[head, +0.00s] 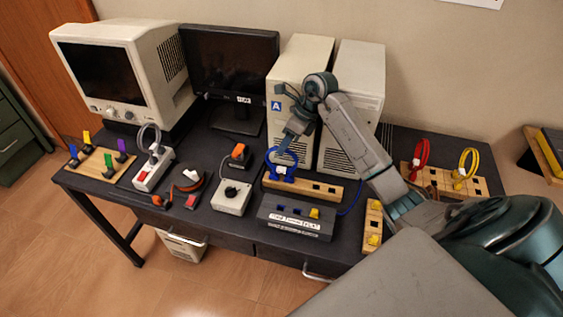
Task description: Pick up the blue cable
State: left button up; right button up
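The blue cable (273,168) is a loop standing at the left end of a wooden socket block (325,190) near the middle of the table. A blue cord also shows to the right of the block. My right gripper (287,149) reaches in from the right and points down at the top of the blue loop, overlapping it in the picture. I cannot tell whether its fingers touch or grip the cable, or how far apart they are. My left gripper is not in view.
Two beige computer towers (355,88) stand close behind my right gripper. A labelled grey box (295,222) is in front of the block. Red (421,152) and yellow (466,160) cables stand at the right. A monitor (231,60) and an old computer (105,72) stand at the back left.

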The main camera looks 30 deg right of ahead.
jog(key=p+x, duration=0.1)
jog(key=x, duration=0.3)
jog(key=shift+p, duration=0.4)
jog(key=shift+w+a+f, duration=0.1)
jog(key=shift+a+f, duration=0.15)
jog(key=shift+f, duration=0.3)
grip_shut()
